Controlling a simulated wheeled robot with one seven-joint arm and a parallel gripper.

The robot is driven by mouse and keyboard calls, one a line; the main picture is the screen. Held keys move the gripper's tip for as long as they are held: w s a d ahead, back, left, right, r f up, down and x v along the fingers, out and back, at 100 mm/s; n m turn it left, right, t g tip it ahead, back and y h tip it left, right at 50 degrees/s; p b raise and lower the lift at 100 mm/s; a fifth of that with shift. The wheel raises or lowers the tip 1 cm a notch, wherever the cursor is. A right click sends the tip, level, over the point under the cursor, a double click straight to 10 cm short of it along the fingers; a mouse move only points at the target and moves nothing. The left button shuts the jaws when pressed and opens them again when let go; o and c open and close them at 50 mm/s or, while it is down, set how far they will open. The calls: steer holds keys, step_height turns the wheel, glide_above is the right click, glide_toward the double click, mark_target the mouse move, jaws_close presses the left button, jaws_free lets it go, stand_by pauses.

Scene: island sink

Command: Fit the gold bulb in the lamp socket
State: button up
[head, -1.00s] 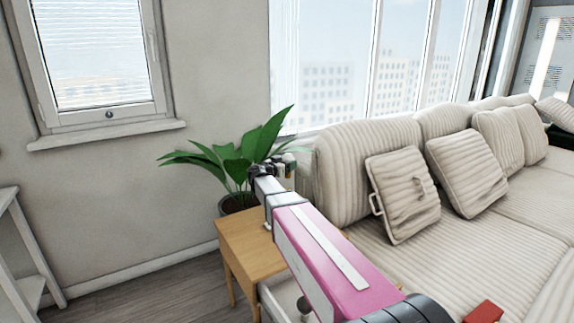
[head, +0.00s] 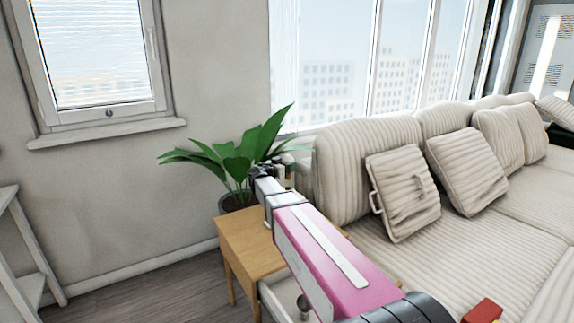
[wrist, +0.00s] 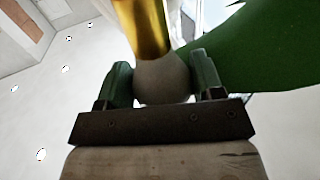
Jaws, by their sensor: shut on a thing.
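My gripper (head: 284,172) is at the far end of my pink arm, beside the plant and above the small wooden side table. In the wrist view my gripper (wrist: 164,82) has its two green fingers closed on either side of a round, pale bulb body (wrist: 162,76). A shiny gold cylinder (wrist: 143,25) rises directly from the pale part toward the top edge of the picture. I cannot tell whether the gold part belongs to the bulb or to a socket. No lamp can be clearly made out in the head view; the area around the fingertips is small and partly hidden.
The side table (head: 240,235) stands between the wall and the striped sofa (head: 365,150). A potted plant (head: 235,165) rises behind it; a large green leaf (wrist: 255,50) lies close to the right finger in the wrist view. A red object (head: 484,311) is at the lower right.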

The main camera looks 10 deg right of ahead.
steer(key=shift+f, duration=4.4)
steer(key=o, duration=1.1)
steer(key=v, duration=1.1)
